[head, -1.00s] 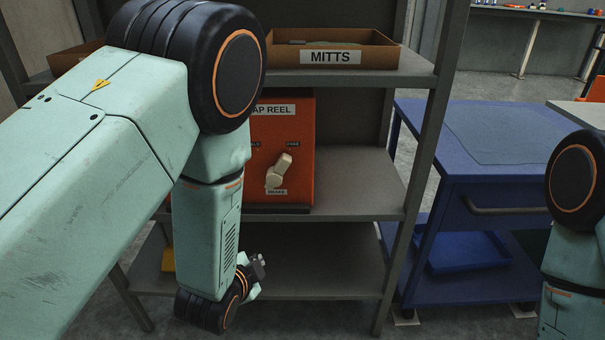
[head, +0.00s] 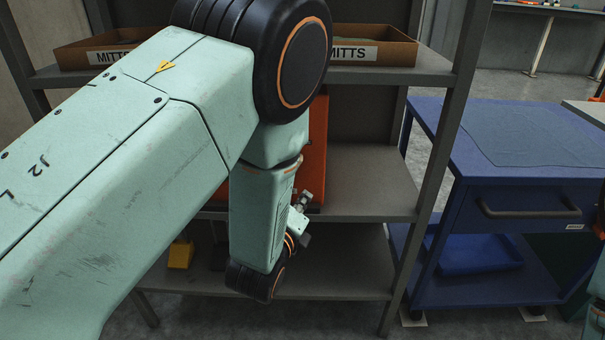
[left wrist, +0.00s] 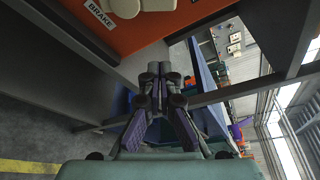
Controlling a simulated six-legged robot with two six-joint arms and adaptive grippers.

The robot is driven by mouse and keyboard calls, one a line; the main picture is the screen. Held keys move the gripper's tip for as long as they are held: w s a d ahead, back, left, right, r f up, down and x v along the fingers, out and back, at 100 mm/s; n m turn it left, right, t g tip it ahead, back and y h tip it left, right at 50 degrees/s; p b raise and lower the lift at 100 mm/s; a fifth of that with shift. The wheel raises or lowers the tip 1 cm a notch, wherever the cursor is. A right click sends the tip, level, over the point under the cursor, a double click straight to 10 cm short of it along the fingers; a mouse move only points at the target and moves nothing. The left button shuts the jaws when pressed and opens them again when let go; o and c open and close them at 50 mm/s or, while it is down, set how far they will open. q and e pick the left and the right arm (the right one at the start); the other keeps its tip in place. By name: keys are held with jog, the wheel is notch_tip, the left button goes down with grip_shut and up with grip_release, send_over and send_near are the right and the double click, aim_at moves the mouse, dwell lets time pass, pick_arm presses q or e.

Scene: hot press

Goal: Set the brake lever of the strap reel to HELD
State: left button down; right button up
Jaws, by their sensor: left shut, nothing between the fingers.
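The strap reel's orange box (head: 318,150) stands on the middle shelf. In the head view my left arm hides most of it, including the brake lever. In the left wrist view the orange front (left wrist: 150,32) fills the top, with the BRAKE label (left wrist: 100,15) and part of the cream lever (left wrist: 155,5) cut off by the upper edge. The lever's setting cannot be read now. My left gripper (head: 306,205) is near the shelf edge, in front of the box's lower right. In the left wrist view its fingers (left wrist: 162,70) are together and empty, below the lever and apart from it.
Cardboard MITTS boxes (head: 375,50) stand on the upper shelf (head: 400,76). A grey shelf post (head: 440,150) rises right of the reel. A blue cart (head: 500,190) stands further right. A yellow thing (head: 181,254) sits on the lower shelf. The middle shelf right of the reel is free.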

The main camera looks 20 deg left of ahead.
pick_arm(q)
jog(key=shift+s+r, duration=0.1)
jog(key=w, duration=0.3)
jog(key=w+f+b, duration=0.1)
jog(key=w, duration=0.2)
jog(key=w+f+b, duration=0.1)
jog(key=w, duration=0.2)
jog(key=shift+w, duration=0.4)
jog(key=shift+s+a+r+b, duration=0.15)
jog(key=shift+a+r, duration=0.25)
jog(key=shift+a, duration=0.2)
jog(key=shift+s+a+r+b, duration=0.1)
jog(key=shift+a+r+b, duration=0.05)
jog(key=shift+a+r, duration=0.35)
jog(key=shift+s+a+r, duration=0.1)
jog(key=shift+a+r, duration=0.1)
jog(key=shift+a, duration=0.25)
jog(key=shift+s, duration=0.1)
